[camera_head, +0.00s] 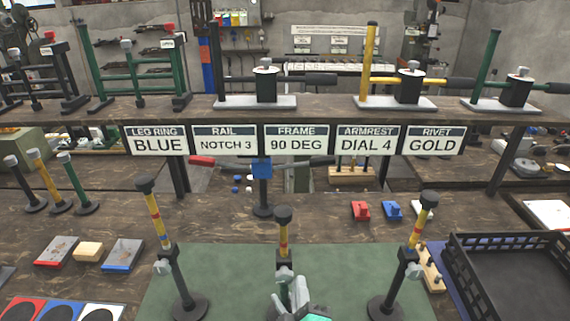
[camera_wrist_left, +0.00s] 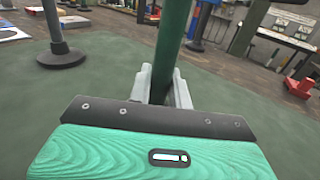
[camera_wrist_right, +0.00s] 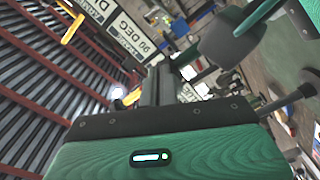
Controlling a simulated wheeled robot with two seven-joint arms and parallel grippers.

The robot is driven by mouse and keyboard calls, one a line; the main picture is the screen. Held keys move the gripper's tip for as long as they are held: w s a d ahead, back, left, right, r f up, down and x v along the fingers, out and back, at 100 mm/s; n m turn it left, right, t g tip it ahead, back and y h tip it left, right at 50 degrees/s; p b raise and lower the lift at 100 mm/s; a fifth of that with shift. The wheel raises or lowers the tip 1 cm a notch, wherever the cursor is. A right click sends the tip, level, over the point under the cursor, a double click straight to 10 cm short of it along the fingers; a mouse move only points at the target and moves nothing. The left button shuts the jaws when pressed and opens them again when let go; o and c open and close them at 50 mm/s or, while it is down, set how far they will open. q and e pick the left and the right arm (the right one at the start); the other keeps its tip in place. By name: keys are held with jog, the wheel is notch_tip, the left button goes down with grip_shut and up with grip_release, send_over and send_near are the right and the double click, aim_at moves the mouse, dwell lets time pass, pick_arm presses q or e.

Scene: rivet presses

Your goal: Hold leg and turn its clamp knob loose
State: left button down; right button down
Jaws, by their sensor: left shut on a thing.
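Three upright legs with black caps, banded yellow upper tubes and clamp knobs stand on the green mat (camera_head: 230,262): the left leg (camera_head: 177,270), middle leg (camera_head: 284,240) and right leg (camera_head: 399,275). My left gripper (camera_head: 289,293) is at the middle leg, below its pale clamp knob (camera_head: 284,274). In the left wrist view its fingers (camera_wrist_left: 164,88) are shut around a dark green tube (camera_wrist_left: 171,45). My right gripper (camera_wrist_right: 158,86) shows only in its own tilted view.
A black crate (camera_head: 500,240) stands at the right. Red (camera_head: 361,210) and blue (camera_head: 392,209) blocks lie behind the mat. A blue-collared stand (camera_head: 262,170) rises behind the middle leg. The sign row (camera_head: 295,140) hangs from the shelf. Bare mat lies between the legs.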

jog(key=shift+r, duration=0.25)
dwell(0.4)
jog(key=s+d, duration=0.1)
jog(key=s, duration=0.5)
jog(key=shift+f, duration=0.15)
dwell(0.4)
jog(key=w+a+f, duration=0.1)
jog(key=w, duration=0.5)
jog(key=shift+f, duration=0.3)
dwell(0.3)
jog(key=shift+a+r, duration=0.2)
jog(key=shift+a, duration=0.15)
dwell(0.7)
